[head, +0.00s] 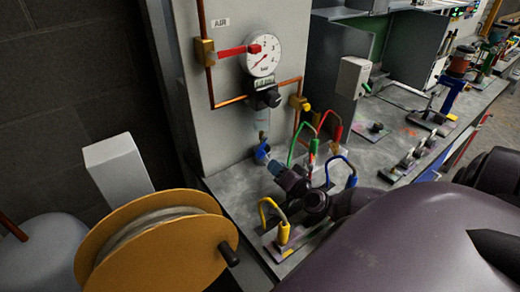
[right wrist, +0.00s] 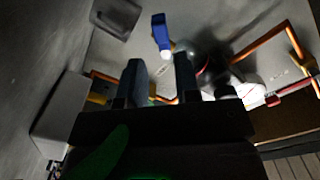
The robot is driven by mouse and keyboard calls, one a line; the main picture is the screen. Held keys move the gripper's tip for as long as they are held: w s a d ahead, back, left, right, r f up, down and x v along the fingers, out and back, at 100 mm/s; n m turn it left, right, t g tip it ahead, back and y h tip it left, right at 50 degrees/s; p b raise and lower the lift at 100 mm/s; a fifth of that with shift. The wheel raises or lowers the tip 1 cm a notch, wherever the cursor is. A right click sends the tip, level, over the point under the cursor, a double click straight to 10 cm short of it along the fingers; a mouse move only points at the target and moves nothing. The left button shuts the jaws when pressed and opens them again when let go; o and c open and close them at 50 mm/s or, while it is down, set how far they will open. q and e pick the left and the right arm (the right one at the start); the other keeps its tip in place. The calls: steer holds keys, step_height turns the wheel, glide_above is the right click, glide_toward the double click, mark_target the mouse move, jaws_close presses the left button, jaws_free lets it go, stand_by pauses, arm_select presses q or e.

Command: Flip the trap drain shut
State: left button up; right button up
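The blue trap drain lever (head: 262,153) hangs low on the grey air panel, below the black regulator (head: 266,97). In the right wrist view a blue lever (right wrist: 160,31) with a pale end lies just beyond the fingertips, roughly in line with the gap. My right gripper (head: 275,168) is just below and right of the lever in the head view. In the right wrist view my right gripper (right wrist: 161,68) is open, with nothing between its fingers. Whether a fingertip touches the lever cannot be told. My left gripper is not in view.
A round gauge (head: 261,55) and red lever (head: 243,50) sit above on the panel, with copper pipes alongside. Yellow, green, red and blue hooked pieces (head: 282,232) stand around my right wrist. A yellow hose reel (head: 160,250) is at front left.

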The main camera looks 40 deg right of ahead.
mark_target(263, 156)
steer(key=w, duration=0.8)
steer(key=shift+w+d, duration=0.1)
steer(key=shift+d, duration=0.3)
jaws_close()
